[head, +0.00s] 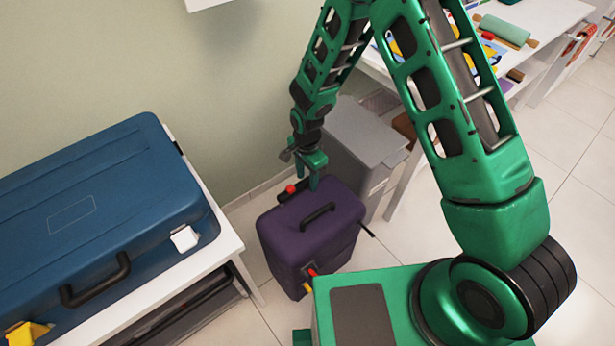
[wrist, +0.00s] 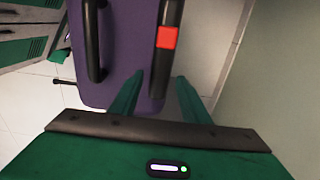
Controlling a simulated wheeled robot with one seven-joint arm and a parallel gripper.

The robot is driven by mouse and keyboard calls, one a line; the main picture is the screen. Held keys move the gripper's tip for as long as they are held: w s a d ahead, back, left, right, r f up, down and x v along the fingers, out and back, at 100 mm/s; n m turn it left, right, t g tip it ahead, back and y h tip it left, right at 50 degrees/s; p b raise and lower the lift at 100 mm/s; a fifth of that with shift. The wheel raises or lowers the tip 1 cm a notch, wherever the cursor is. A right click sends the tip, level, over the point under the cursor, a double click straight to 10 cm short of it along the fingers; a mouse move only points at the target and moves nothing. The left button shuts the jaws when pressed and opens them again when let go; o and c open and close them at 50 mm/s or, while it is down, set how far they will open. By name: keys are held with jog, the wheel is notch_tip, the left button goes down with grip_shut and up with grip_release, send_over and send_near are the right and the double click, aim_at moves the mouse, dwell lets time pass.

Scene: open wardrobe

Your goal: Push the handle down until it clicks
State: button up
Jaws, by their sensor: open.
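A purple suitcase (head: 285,240) stands upright on the floor, and its top shows in the wrist view (wrist: 125,50). A black pull handle with a red button (wrist: 167,37) runs along one edge of the top; in the head view its red button (head: 291,189) shows at the back edge. How far the handle stands above the case is hard to tell. A black carry grip (head: 318,213) is fixed on the top. My gripper (head: 314,172) is open and empty above the back edge. In the wrist view its fingers (wrist: 160,76) lie either side of the handle's near end.
A grey bin (head: 350,135) stands close behind the suitcase. A white bench (head: 195,270) with a large blue case (head: 110,190) is to the left. A white table (head: 540,15) with several items is at the upper right. The wall is behind.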

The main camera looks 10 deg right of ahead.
jog(key=shift+r, duration=0.15)
notch_tip(320, 180, up, 10)
jog(key=shift+r, duration=0.2)
dwell(0.6)
jog(key=s+d+r+n+h, duration=0.1)
jog(key=s+d+r, duration=0.2)
jog(key=d+r, duration=0.65)
jog(key=s+d+r+n, duration=0.1)
jog(key=s+d+r, duration=0.2)
jog(key=d+r, duration=0.7)
jog(key=s+d+r+n, duration=0.1)
jog(key=s+d+r, duration=0.1)
jog(key=s+d, duration=0.5)
jog(key=s+d+r+n+y, duration=0.1)
jog(key=s+d, duration=0.7)
jog(key=s, duration=0.8)
notch_tip(320, 180, up, 2)
jog(key=shift+s+r+n, duration=0.15)
jog(key=shift+s+n, duration=0.1)
jog(key=shift+n, duration=0.35)
